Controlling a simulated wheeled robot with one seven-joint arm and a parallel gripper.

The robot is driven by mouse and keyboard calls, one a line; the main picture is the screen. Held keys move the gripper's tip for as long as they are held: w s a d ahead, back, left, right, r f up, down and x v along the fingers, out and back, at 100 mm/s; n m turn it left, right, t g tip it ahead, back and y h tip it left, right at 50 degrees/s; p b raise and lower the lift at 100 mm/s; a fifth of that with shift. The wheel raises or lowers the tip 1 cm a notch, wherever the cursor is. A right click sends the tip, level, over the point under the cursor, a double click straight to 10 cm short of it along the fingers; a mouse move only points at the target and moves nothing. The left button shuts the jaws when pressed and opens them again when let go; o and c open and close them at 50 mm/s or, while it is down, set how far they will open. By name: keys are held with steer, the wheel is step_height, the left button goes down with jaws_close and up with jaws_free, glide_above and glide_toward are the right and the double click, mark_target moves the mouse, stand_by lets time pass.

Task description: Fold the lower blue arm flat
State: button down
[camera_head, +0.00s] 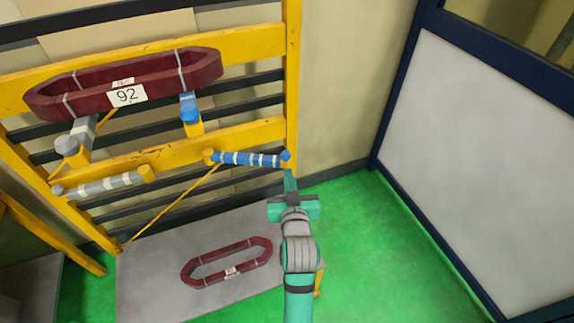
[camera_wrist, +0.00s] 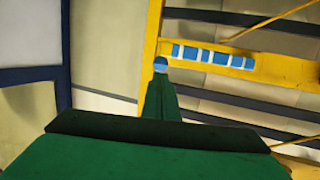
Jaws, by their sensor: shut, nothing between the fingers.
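The lower blue arm (camera_head: 248,159) is a blue bar with white bands. It lies sideways along the lower yellow rail, with its yellow hinge at left and its blue end knob at right. It also shows in the wrist view (camera_wrist: 213,57), stretched along the rail, with the knob just above my fingertips. My gripper (camera_head: 290,173) is shut and empty, its tip at the knob end of the arm. I cannot tell whether it touches the knob. In the wrist view my gripper (camera_wrist: 161,80) points up at the knob and hides some of the rail.
The upper blue arm (camera_head: 190,108) sticks out under a dark red coil (camera_head: 125,83) labelled 92. A grey banded arm (camera_head: 104,185) lies along the rail at left. Another red coil (camera_head: 227,263) lies on a grey slab (camera_head: 150,285). Green floor (camera_head: 375,240) is clear at right, before a blue-framed panel (camera_head: 480,150).

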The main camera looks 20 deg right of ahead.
mark_target(286, 158)
steer(key=shift+x, duration=2.95)
steer(key=shift+w+a, duration=0.1)
